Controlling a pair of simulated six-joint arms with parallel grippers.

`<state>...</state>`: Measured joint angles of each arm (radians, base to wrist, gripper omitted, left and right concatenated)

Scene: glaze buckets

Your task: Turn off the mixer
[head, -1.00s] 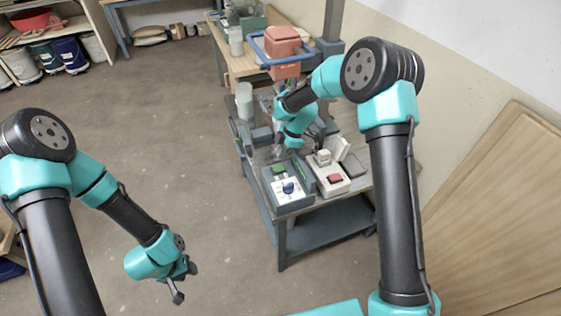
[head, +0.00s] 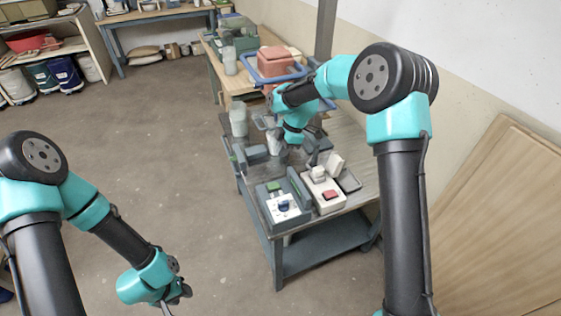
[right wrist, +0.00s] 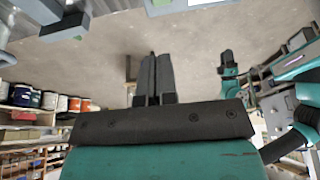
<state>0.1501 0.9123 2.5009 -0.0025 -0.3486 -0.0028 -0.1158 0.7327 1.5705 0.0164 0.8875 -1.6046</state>
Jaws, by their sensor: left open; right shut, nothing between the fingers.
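A red-orange motor housing (head: 276,62) with a blue bar frame, which may be the mixer, stands behind the bench. On the bench are a grey control box (head: 281,204) with a blue knob and green button, and a pale box (head: 324,194) with a red switch. My right gripper (head: 273,142) is above the bench behind these boxes, partly hidden by its own wrist. Its fingers are together and empty in the right wrist view (right wrist: 154,78). My left gripper (head: 176,300) hangs open and empty over the floor, left of the bench.
A clear cup (head: 238,120) stands at the bench's left edge. A wooden table (head: 210,42) is behind, shelves with buckets (head: 63,72) at far left. Wooden panels (head: 500,220) lean on the right wall. The floor left of the bench is clear.

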